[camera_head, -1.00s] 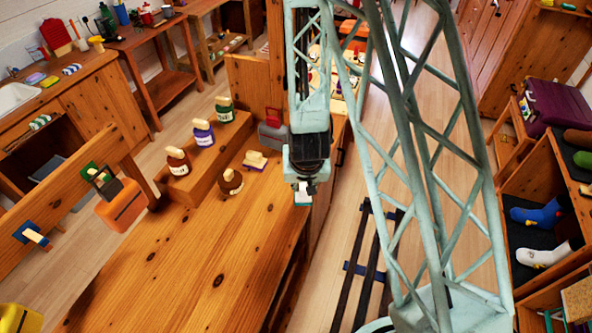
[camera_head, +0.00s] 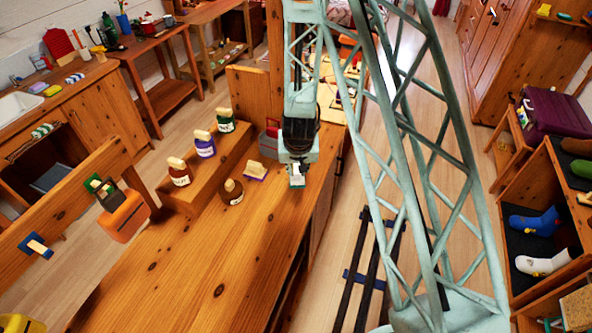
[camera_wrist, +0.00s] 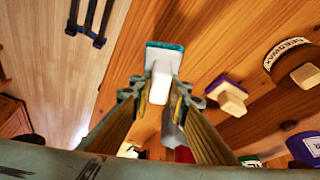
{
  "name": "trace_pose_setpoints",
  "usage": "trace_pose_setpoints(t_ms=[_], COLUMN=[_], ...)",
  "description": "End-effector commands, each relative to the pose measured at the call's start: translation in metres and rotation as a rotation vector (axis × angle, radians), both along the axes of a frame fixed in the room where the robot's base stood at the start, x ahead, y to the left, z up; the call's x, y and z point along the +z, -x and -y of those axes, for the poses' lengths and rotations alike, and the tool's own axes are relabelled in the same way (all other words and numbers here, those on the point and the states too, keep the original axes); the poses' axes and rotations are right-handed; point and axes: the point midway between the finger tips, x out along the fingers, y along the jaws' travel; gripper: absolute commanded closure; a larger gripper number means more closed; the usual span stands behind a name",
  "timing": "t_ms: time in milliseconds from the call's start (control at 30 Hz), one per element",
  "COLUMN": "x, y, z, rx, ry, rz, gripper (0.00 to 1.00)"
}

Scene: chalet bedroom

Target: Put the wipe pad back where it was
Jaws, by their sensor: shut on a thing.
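My gripper (camera_head: 297,176) is shut on the white handle of a small pad with a teal and white base, likely the wipe pad (camera_head: 297,183). The wrist view shows this pad (camera_wrist: 165,50) past the fingertips, its handle between them. My gripper holds it over the right edge region of the wooden bench (camera_head: 200,270); whether it touches the top I cannot tell. A similar pad with a purple base and cream handle (camera_head: 254,171) sits on the bench left of my gripper. It also shows in the wrist view (camera_wrist: 228,97).
Brown, purple (camera_head: 204,146) and green jars stand on a wooden step (camera_head: 185,195) behind. A grey and red item (camera_head: 271,140) is close behind my gripper. The front bench top is clear.

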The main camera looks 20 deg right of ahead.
Motion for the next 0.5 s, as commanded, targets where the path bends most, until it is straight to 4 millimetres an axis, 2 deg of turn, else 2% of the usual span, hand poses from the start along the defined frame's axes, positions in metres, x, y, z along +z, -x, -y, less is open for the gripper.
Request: trace_pose_setpoints(t_ms=[100, 200, 500], x=[0.0, -0.002, -0.003], y=[-0.016, -0.025, -0.029], z=[0.002, 0.003, 0.003], rx=[0.0, 0.0, 0.001], ry=[0.0, 0.0, 0.0], rz=[0.001, 0.0, 0.0], gripper=[0.94, 0.94, 0.94])
